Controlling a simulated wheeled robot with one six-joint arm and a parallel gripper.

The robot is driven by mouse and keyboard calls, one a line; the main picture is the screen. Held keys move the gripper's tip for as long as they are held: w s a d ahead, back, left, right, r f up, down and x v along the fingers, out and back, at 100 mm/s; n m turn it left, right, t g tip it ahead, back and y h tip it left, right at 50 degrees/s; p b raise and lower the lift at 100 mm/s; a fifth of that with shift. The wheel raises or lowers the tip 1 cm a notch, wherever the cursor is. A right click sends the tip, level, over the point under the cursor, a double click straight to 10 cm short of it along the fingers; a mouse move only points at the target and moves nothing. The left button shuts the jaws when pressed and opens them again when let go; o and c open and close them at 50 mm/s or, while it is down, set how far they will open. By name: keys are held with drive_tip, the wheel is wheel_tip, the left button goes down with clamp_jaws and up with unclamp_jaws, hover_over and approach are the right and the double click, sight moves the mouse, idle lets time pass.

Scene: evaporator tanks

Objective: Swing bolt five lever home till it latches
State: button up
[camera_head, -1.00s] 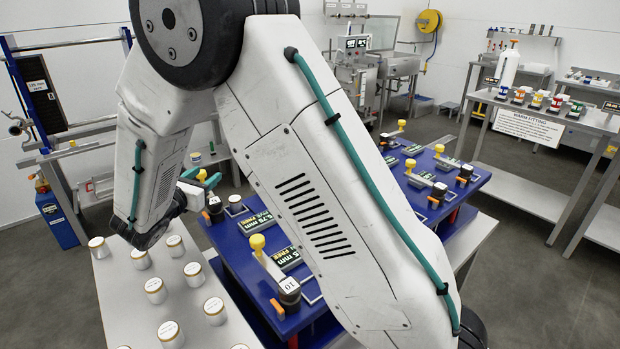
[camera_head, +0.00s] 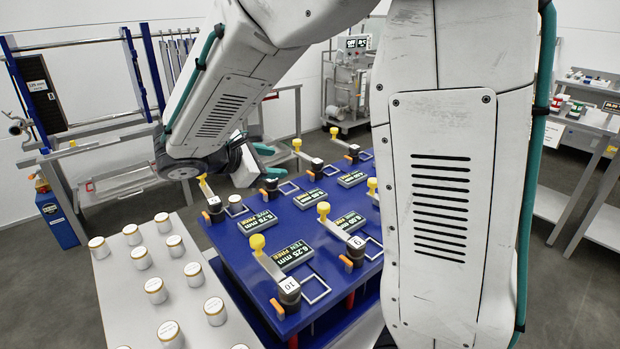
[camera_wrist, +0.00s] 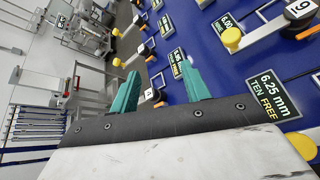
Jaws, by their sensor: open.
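My gripper (camera_head: 266,160) is open and empty above the far left part of the blue bolt deck (camera_head: 232,262). Its two teal fingers also show in the wrist view (camera_wrist: 159,72), with nothing between them. Yellow-knobbed levers stand on the deck. The lever at the hub marked 10 (camera_head: 257,242) is nearest; the lever at the hub marked 9 (camera_head: 323,208) is right of it. Another lever (camera_head: 203,182) stands at the left edge. In the wrist view, yellow knobs (camera_wrist: 232,39) lie beyond the fingers. I cannot read a 5 on any hub, so bolt five is not identifiable.
Small displays, one reading 6.25 mm TEN FREE (camera_head: 291,254), stand by the levers. A pale table (camera_head: 120,285) with several white-lidded jars is at left. A blue-posted rack (camera_head: 130,80) stands behind. My arm hides the deck's right part.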

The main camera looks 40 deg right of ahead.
drive_tip(key=s+d+r+m+g+y, duration=0.1)
drive_tip(key=s+m+y, duration=0.3)
drive_tip(key=s, duration=0.8)
drive_tip(key=shift+s+m+g, duration=0.15)
drive_tip(key=shift+m+g, duration=0.65)
drive_tip(key=shift+m, duration=0.2)
